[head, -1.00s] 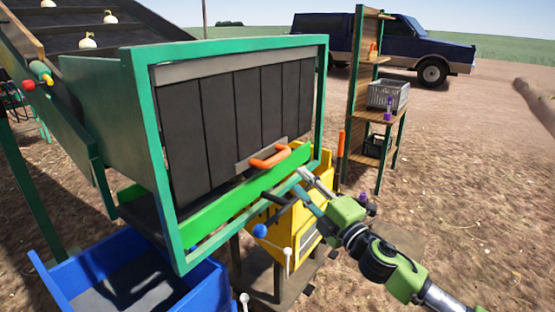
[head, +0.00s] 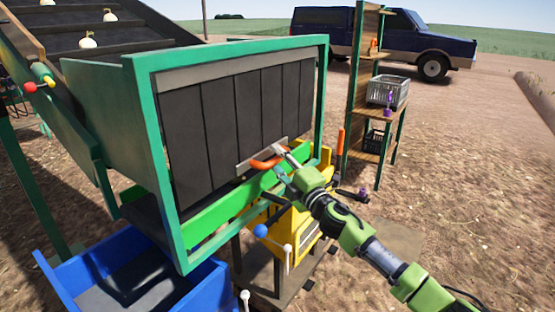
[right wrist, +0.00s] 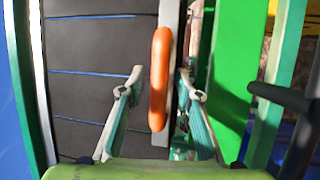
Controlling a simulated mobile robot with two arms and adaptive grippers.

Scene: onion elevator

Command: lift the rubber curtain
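The rubber curtain (head: 236,125) is a row of dark vertical strips hanging in a green frame. An orange handle (head: 268,162) sits on a grey plate at its lower edge. In the head view my right gripper (head: 277,160) is at the handle. In the right wrist view the orange handle (right wrist: 159,80) stands between the two spread fingers of my right gripper (right wrist: 160,82), with gaps on both sides. The curtain strips (right wrist: 95,75) hang behind it. My left gripper is not in view.
A bright green bar (head: 225,212) crosses the frame just below the curtain. A blue bin (head: 190,285) is at lower left. A yellow box (head: 290,235) with levers stands under my right arm. A wooden shelf (head: 367,115) with crates stands behind. Onions lie on the conveyor (head: 110,35).

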